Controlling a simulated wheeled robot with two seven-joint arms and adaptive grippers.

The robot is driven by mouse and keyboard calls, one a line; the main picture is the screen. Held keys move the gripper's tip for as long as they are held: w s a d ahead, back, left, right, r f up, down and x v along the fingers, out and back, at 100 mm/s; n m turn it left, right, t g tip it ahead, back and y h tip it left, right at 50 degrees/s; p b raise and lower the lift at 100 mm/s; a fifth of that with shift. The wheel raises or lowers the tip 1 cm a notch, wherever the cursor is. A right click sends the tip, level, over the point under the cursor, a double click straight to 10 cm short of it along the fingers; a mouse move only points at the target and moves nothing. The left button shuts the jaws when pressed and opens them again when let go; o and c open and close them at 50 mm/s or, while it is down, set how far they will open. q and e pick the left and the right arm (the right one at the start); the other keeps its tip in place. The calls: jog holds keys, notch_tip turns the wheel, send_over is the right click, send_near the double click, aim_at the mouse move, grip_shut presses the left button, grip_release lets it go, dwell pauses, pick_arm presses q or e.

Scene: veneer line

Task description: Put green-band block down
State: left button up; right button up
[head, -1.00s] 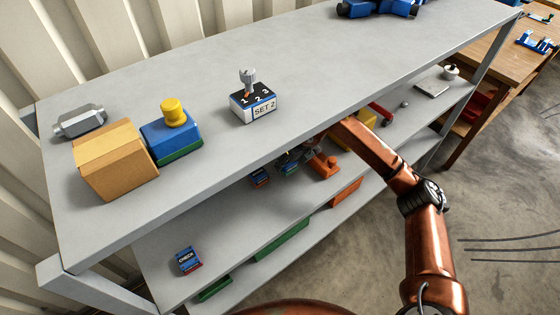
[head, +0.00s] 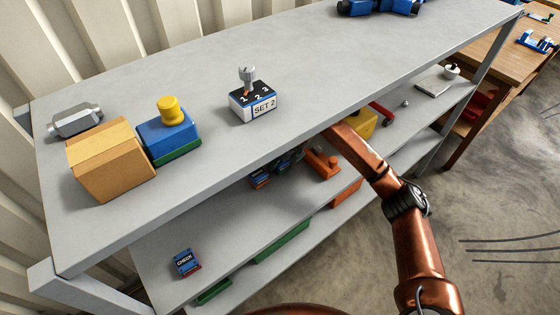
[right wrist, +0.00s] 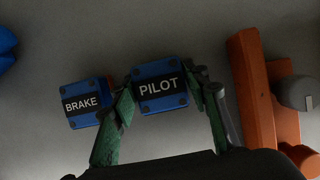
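A blue block labelled PILOT (right wrist: 159,86) sits between the fingertips of my right gripper (right wrist: 160,92) in the right wrist view. The green-sided fingers touch it on both sides. Its band is hidden from this angle, so I cannot see whether it is green. A blue block labelled BRAKE (right wrist: 87,104) with a bit of red at its edge is just left of the left finger. In the head view, the right arm reaches under the top shelf, and the gripper is mostly hidden by the shelf edge. My left gripper is not in view.
An orange fixture (right wrist: 262,95) stands right of the gripper. A CHECK block (head: 186,263) lies on the middle shelf at the left, with bare shelf (head: 215,228) between. On top are a carton (head: 112,160), a blue block with a green base (head: 170,138) and a SET 2 selector (head: 253,103).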

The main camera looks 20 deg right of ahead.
aim_at(285, 164)
jog(key=o, duration=0.3)
jog(key=shift+o, duration=0.2)
jog(key=shift+r, duration=0.2)
jog(key=s+r, duration=0.1)
jog(key=s+d+r+p, duration=0.1)
jog(key=shift+r, duration=0.35)
jog(key=s+d, duration=0.1)
jog(key=s, duration=0.2)
jog(key=s+d, duration=0.1)
jog(key=s, duration=0.3)
jog(key=s+d+p, duration=0.1)
jog(key=s, duration=0.2)
jog(key=shift+s+d+f, duration=0.1)
jog(key=shift+s+d, duration=0.1)
jog(key=shift+d, duration=0.05)
jog(key=shift+d, duration=0.1)
